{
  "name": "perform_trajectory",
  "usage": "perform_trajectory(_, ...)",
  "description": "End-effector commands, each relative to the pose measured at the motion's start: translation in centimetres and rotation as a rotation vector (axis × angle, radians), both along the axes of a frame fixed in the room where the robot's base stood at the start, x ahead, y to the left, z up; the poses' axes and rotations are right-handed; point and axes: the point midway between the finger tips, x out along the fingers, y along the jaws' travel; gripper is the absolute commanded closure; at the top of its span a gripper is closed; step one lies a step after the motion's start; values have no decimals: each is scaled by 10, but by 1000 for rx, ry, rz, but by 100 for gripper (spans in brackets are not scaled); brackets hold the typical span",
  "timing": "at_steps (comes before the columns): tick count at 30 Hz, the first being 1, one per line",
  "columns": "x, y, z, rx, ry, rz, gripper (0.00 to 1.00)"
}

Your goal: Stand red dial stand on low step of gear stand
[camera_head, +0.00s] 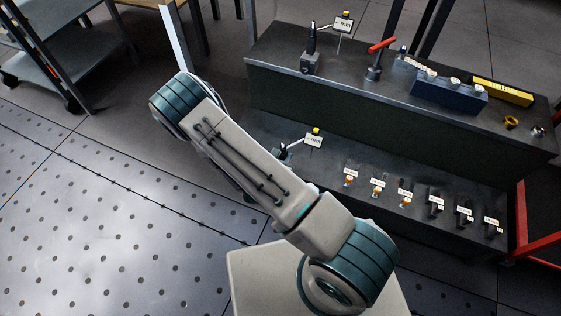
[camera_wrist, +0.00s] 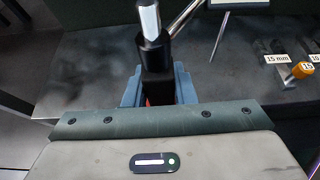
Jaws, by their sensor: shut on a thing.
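My gripper (camera_wrist: 158,92) shows in the wrist view, its grey-blue fingers shut on the dark body of the red dial stand (camera_wrist: 154,52). A bit of red shows low between the fingers. A silver post rises from the black body, and a thin rod leads up to the right. In the head view the held stand (camera_head: 284,151) shows beside my arm, with a yellow-topped dial (camera_head: 314,139) on its rod. It is over the left part of the low step (camera_head: 335,160) of the gear stand (camera_head: 330,95). My arm hides its base; I cannot tell whether it touches the step.
A similar dial stand (camera_head: 309,62) and a red-handled tool (camera_head: 375,68) stand on the high step. A blue block (camera_head: 447,94) and a yellow bar (camera_head: 502,92) are farther right. Several labelled small pieces, one orange (camera_wrist: 302,69), line the low step to the right.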

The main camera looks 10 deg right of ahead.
Motion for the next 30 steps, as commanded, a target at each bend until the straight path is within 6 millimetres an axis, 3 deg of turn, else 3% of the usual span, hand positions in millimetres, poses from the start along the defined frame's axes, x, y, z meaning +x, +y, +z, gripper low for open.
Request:
perform_trajectory(18,42,-31,-10,-1,-6,-1,100)
perform_trajectory(30,55,-40,-11,-2,-6,0,100)
